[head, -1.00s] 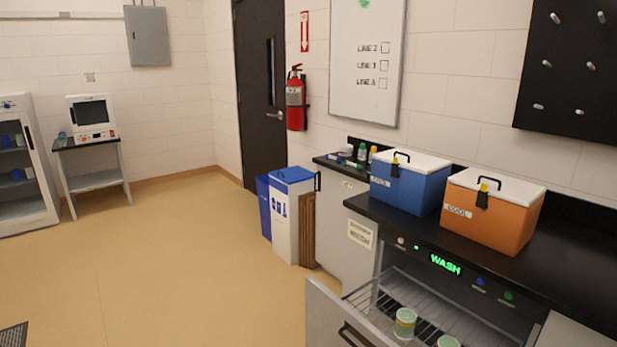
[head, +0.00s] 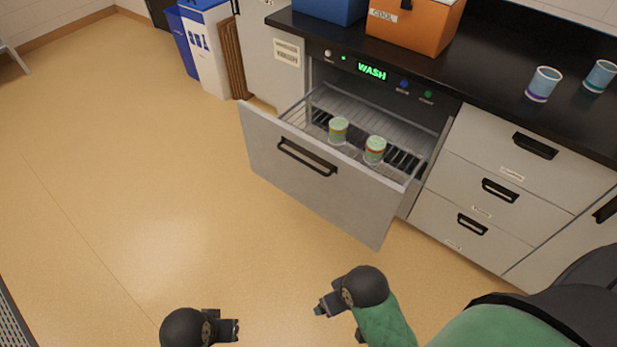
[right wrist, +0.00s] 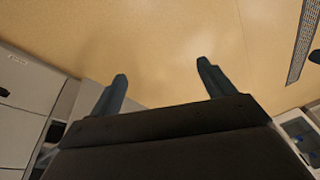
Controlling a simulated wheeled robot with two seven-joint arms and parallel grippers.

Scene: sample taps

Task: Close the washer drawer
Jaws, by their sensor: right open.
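The washer drawer (head: 300,195) is pulled out below the lit WASH panel (head: 371,71) in the head view. Its grey front has a black bar handle (head: 306,158). A wire rack inside holds two pale green cups, one on the left (head: 338,130) and one on the right (head: 374,150). My right gripper (head: 322,305) is in front of and below the drawer front, apart from it. Its fingers are spread and empty in the right wrist view (right wrist: 162,76). My left gripper (head: 233,329) is at the bottom of the head view, away from the drawer; its jaws are too small to judge.
A black counter (head: 450,80) runs above the washer, with an orange cooler (head: 425,25), part of a blue cooler (head: 330,8) and two cups (head: 543,84) (head: 600,76). Cabinet drawers (head: 500,190) stand to the right. Bins (head: 207,50) stand at the upper left.

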